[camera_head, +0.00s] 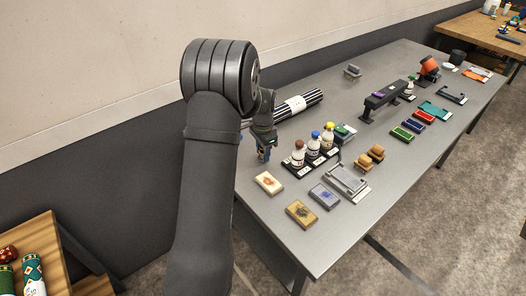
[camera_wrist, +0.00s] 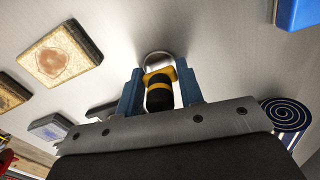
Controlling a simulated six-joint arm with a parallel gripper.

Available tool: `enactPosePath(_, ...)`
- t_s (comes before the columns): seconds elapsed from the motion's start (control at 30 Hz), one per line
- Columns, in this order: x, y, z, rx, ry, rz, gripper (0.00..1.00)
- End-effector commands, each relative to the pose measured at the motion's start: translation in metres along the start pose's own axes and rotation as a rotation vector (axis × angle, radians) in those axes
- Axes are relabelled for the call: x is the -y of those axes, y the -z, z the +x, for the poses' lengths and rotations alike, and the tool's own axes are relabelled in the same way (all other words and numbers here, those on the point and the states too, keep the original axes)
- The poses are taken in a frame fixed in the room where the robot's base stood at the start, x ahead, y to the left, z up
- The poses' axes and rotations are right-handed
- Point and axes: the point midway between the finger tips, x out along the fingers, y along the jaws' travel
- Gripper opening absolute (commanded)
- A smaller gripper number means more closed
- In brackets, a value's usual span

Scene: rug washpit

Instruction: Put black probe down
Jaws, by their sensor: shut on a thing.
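My gripper (camera_head: 264,153) is over the near left part of the grey table, left of the bottles. In the wrist view its two blue fingers (camera_wrist: 160,95) are shut on the black probe (camera_wrist: 159,98). The probe is a short black cylinder with yellow bands. A round silvery end shows beyond the fingertips, over the tabletop. I cannot tell whether that end touches the table. In the head view the probe is too small and covered by the fingers to make out.
Stained sample pads (camera_head: 268,183) lie in front of my gripper. A rack of capped bottles (camera_head: 314,147) stands just right. A striped rolled rug (camera_head: 312,98) lies behind, its spiral end (camera_wrist: 288,115) showing right in the wrist view. A grey tray (camera_head: 347,180) and coloured blocks lie further right.

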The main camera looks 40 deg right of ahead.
Motion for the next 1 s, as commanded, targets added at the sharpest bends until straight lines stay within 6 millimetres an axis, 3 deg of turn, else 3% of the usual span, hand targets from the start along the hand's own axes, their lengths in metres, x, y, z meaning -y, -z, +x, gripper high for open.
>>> enactPosePath(0.33,0.000,0.000,0.003,-0.001,0.001,0.000,0.08)
enactPosePath(0.37,0.000,0.000,0.004,-0.001,0.001,0.000,0.36)
enactPosePath(0.47,0.000,0.000,0.003,-0.001,0.001,0.000,0.56)
enactPosePath(0.8,0.000,0.000,0.000,-0.001,0.002,0.000,0.56)
enactPosePath(1.0,0.001,0.001,-0.029,-0.004,0.004,0.000,0.56)
